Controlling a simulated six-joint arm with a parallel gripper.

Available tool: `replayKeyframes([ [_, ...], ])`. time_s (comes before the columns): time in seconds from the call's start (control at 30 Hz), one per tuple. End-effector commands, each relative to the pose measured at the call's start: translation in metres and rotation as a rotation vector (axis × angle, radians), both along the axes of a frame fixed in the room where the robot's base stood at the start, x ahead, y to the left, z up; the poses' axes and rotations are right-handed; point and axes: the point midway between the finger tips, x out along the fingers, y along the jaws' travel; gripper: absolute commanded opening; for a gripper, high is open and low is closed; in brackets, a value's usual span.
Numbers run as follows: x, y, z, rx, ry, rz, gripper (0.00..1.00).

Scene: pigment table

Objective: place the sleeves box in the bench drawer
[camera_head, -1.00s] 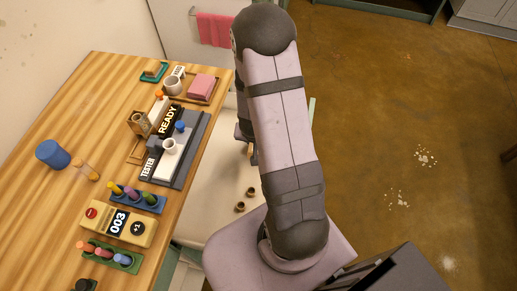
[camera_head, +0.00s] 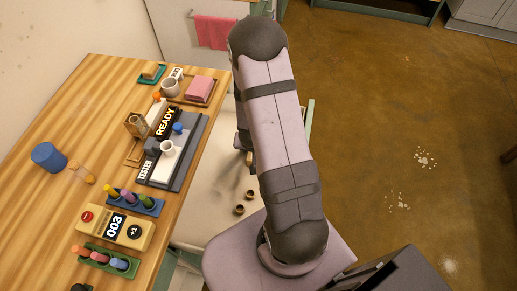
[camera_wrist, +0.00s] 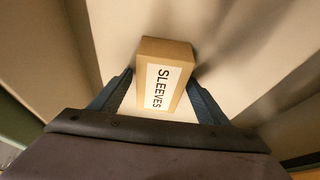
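The sleeves box (camera_wrist: 163,75), a tan carton with a white SLEEVES label, lies between the fingers of my gripper (camera_wrist: 160,76) in the wrist view. One finger is at each side; a thin gap seems to show at the left, and I cannot tell whether both press on it. Pale surfaces surround the box. In the head view the bench drawer (camera_head: 212,208) is open beside the bench, pale inside. My arm covers much of it and hides the box; only a bit of my gripper shows beside the arm.
Two small brown rings (camera_head: 239,209) lie on the drawer's pale floor. The wooden bench (camera_head: 60,115) at left holds a tester (camera_head: 190,145), a yellow counter (camera_head: 113,227), vial racks (camera_head: 135,200) and a blue cylinder (camera_head: 49,157). Open floor (camera_head: 400,140) is at right.

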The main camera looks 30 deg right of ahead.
Motion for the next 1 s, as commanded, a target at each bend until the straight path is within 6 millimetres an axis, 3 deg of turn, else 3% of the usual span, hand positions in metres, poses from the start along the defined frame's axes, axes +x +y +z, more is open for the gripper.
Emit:
replayKeyframes([
  [0.47,-0.001,0.001,0.009,-0.001,-0.001,0.0,0.69],
  [0.67,-0.007,0.008,0.032,0.0,-0.002,0.002,0.69],
  [1.0,-0.025,0.023,0.089,0.0,-0.002,-0.001,0.69],
])
